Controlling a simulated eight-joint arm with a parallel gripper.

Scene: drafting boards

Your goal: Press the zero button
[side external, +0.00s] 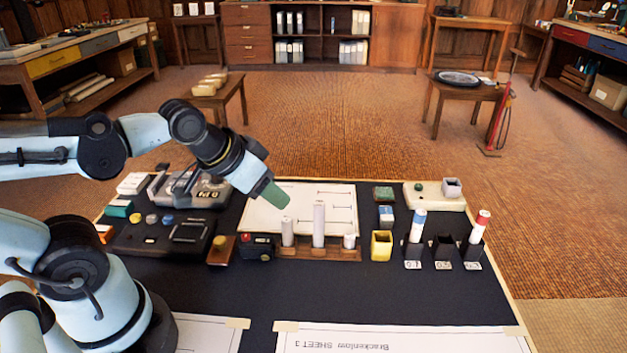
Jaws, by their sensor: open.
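My gripper (275,197) has green fingertips and hangs in the air over the left part of the white drawing sheet (345,197). It is seen edge-on, looks empty and touches nothing that I can make out. A small black box (257,246) with a red spot on top stands below it, in front of the sheet. A grey device (203,189) with a dark display lies to the left. A black panel (160,236) with small round and flat parts is in front of that device. No label for the zero button is readable, so I cannot tell which part it is.
A wooden rack (318,254) holds several white cylinders of different heights. A yellow open box (381,245) and black holders (444,248) with upright markers stand to its right. The dark board's front middle is clear.

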